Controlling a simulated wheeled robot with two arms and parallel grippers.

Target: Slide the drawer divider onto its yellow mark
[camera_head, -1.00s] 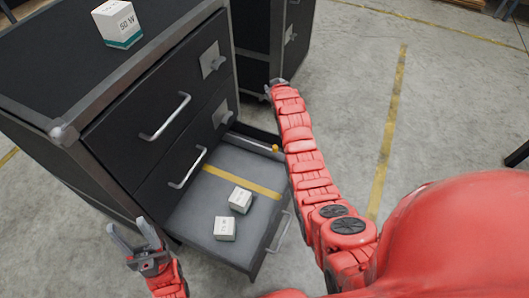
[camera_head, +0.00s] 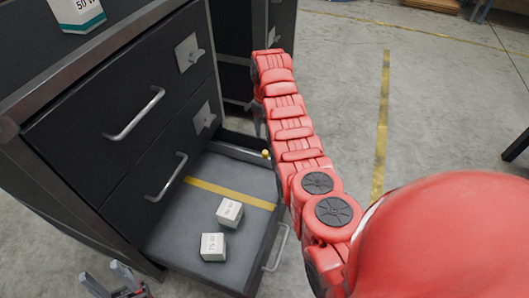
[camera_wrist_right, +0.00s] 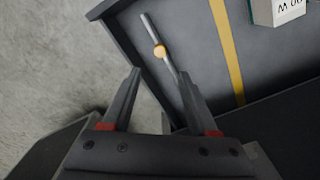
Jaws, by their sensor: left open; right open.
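The drawer divider (camera_head: 235,151) is a thin grey bar across the back of the open drawer (camera_head: 170,235), with a small orange knob (camera_head: 265,154) near its right end. The yellow mark (camera_head: 230,193) is a stripe on the drawer floor, apart from the divider, towards the drawer's front. In the right wrist view, my right gripper (camera_wrist_right: 159,73) is open, with the knob (camera_wrist_right: 160,52) just beyond and between its fingertips; one finger overlaps the divider. In the head view my red right arm hides most of that gripper. My left gripper (camera_head: 104,273) is open and empty at the bottom left.
Two small white boxes, one (camera_head: 229,212) near the stripe and one (camera_head: 213,246) nearer the front, lie in the drawer. A white and teal box (camera_head: 78,14) sits on the cabinet. The drawer's handle (camera_head: 276,248) sticks out in front. Open concrete floor lies to the right.

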